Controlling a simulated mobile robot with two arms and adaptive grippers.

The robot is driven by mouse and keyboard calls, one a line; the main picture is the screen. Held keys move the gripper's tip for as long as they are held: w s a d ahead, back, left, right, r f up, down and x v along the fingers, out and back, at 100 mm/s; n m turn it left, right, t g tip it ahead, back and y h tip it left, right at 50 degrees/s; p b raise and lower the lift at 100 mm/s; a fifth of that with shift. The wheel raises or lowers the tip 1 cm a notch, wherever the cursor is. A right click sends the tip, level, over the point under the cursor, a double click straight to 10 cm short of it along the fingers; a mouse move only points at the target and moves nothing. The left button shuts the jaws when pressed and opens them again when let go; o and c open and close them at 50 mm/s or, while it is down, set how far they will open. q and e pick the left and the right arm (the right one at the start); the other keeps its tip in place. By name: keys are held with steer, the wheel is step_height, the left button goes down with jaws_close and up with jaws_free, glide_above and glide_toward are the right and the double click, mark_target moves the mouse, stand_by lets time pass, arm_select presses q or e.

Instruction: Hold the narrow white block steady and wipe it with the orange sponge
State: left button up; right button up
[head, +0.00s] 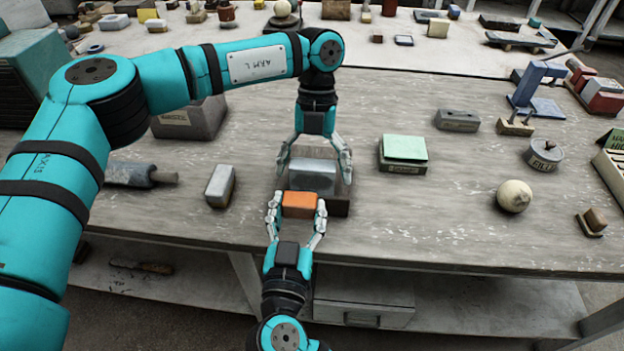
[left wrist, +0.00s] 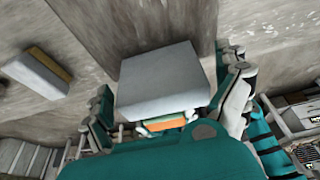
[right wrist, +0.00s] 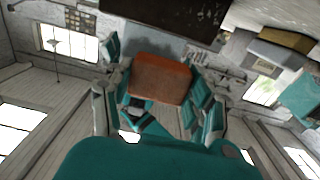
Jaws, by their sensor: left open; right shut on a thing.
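The narrow white block (head: 312,173) sits on a dark brown base near the table's front edge. It also shows in the left wrist view (left wrist: 166,80). My left gripper (head: 314,165) is open above it, with one finger on each side; I cannot tell whether they touch it. My right gripper (head: 297,214) is shut on the orange sponge (head: 299,203), at the near side of the block. The sponge fills the jaws in the right wrist view (right wrist: 160,78). Whether the sponge touches the block is unclear.
A smaller pale block (head: 219,187) stands to the left, beside a grey roller-like tool (head: 130,174). A green-topped block (head: 404,149) and a cream sphere (head: 514,196) are to the right. The tabletop between these two is clear.

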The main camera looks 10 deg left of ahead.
arm_select(q)
steer(key=v, duration=0.7)
stand_by(1.0)
steer(key=v, duration=0.7)
steer(key=shift+r, duration=0.25)
stand_by(0.5)
